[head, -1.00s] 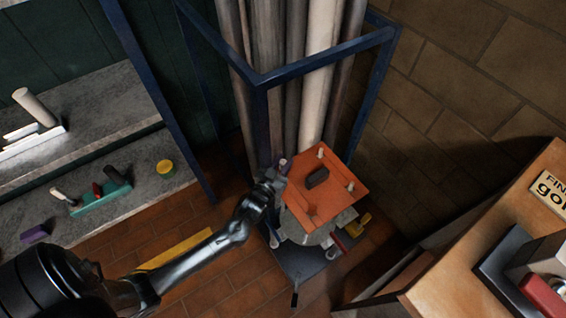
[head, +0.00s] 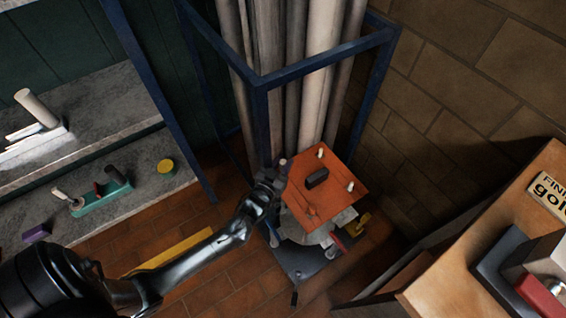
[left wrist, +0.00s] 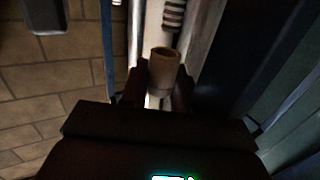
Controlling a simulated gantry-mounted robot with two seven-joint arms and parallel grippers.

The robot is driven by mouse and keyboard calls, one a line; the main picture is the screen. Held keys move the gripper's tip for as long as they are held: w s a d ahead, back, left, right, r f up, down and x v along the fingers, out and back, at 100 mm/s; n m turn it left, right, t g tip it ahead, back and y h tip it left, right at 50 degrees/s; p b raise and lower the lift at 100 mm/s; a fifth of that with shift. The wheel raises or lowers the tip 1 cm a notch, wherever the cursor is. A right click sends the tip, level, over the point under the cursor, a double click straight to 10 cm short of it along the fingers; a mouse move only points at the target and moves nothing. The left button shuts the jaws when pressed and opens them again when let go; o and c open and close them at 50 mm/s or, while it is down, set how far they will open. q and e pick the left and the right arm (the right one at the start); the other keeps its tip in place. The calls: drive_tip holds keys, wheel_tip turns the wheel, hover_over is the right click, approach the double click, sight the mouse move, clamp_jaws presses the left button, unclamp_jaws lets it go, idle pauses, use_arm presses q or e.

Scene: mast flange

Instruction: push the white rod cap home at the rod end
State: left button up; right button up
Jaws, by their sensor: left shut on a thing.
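A small pale cap (head: 283,162), which I take as the white rod cap, stands up from my left gripper (head: 278,174) at the left corner of the orange plate (head: 322,205). In the left wrist view the cap (left wrist: 163,68) looks tan and cylindrical with a round hollow top. The fingers of my left gripper (left wrist: 157,92) are shut on it from both sides. The rod end under the cap is hidden by the gripper, so I cannot tell how far the cap sits on it. My right gripper is not in view.
Two white posts (head: 350,186) and a dark block (head: 317,178) stand on the plate. A blue frame (head: 325,60) and tall grey pipes rise close behind. A ribbed part (left wrist: 174,14) shows beyond the cap. A shelf is left, a wooden bench (head: 500,240) right.

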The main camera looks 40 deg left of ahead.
use_arm(q)
drive_tip(key=shift+p, duration=0.55)
idle(0.7)
drive_tip(key=shift+f, duration=0.25)
idle(0.3)
drive_tip(key=shift+f+b, duration=0.75)
drive_tip(key=shift+f, duration=0.3)
drive_tip(key=shift+f+b, duration=0.55)
drive_tip(key=shift+f, duration=0.35)
drive_tip(key=o, duration=1.1)
drive_tip(key=shift+s+d+r+p, duration=0.1)
drive_tip(key=shift+s+r+p, duration=0.05)
drive_tip(key=shift+s+p, duration=0.3)
drive_tip(key=shift+p+v, duration=2.05)
drive_tip(key=shift+v, duration=2.95)
